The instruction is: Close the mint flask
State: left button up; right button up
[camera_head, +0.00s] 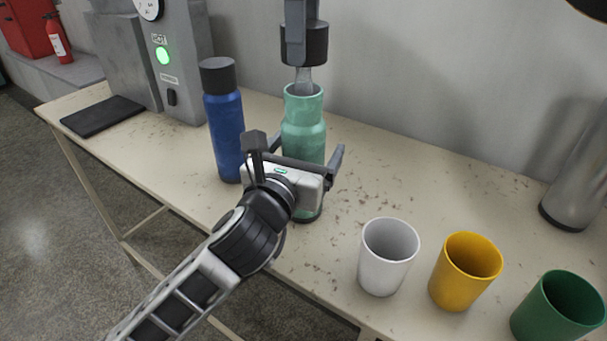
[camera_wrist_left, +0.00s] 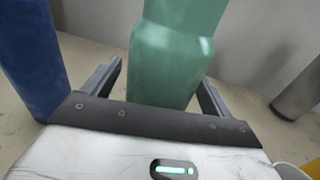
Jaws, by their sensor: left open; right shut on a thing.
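The mint flask (camera_head: 304,133) stands upright on the table with its mouth open at the top. My left gripper (camera_head: 294,152) is open, with one finger on each side of the flask's body; the left wrist view shows the flask (camera_wrist_left: 172,65) between the spread fingers (camera_wrist_left: 160,85). My right gripper (camera_head: 297,40) comes down from the top edge and is shut on a black lid (camera_head: 316,46). The lid is held above the flask, with a narrower grey plug (camera_head: 304,76) below it. The plug's lower end is at the flask's mouth; I cannot tell how far inside it is.
A blue flask (camera_head: 226,135) with a black cap stands close left of the mint flask. White (camera_head: 388,262), yellow (camera_head: 463,275) and green (camera_head: 552,315) cups stand at front right. A metal cylinder (camera_head: 580,180) is far right. A grey machine (camera_head: 182,60) stands at back left.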

aim_at(303, 91)
pick_arm(q)
jog(key=c, duration=1.5)
pick_arm(e)
jog(key=shift+f, duration=2.5)
jog(key=shift+f, duration=0.9)
jog(key=shift+f, duration=0.5)
